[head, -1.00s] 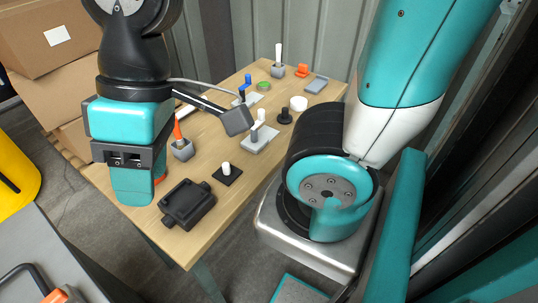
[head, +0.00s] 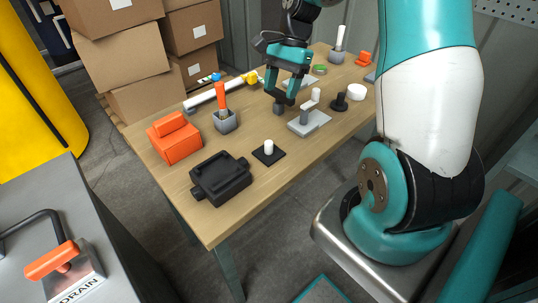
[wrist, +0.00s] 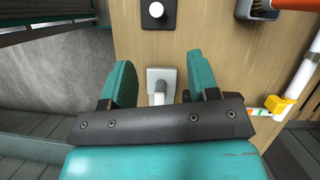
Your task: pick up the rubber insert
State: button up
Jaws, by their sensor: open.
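I cannot tell for certain which piece is the rubber insert. A grey plate (head: 315,124) with an upright post lies near the table's right edge; a white cylinder (head: 316,95) shows just behind the post. My gripper (head: 280,98) is open, pointing down over the table, left of that plate in the head view. In the wrist view my gripper's (wrist: 155,85) fingers are apart, with a light plate (wrist: 161,76) and upright pale peg showing between them, not visibly held. A black square pad with a white peg (head: 268,147) stands closer to the front, also in the wrist view (wrist: 156,10).
A black housing (head: 220,178) and an orange block (head: 174,140) sit at the table's front left. A grey cup (head: 225,122) holds an orange-handled tool. A white pipe with a yellow fitting (head: 250,77), a black knobbed piece (head: 339,103) and a white round piece (head: 357,91) stand farther back.

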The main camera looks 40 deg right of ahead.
send_near(269, 142)
jog(key=x, duration=0.5)
jog(key=shift+w+a, duration=0.1)
jog(key=shift+w, duration=0.2)
jog(key=shift+s+x, duration=0.1)
jog(key=shift+x, duration=1.25)
jog(key=shift+s+x, duration=0.15)
jog(key=shift+x, duration=1.25)
jog(key=shift+c, duration=0.2)
jog(key=c, duration=1)
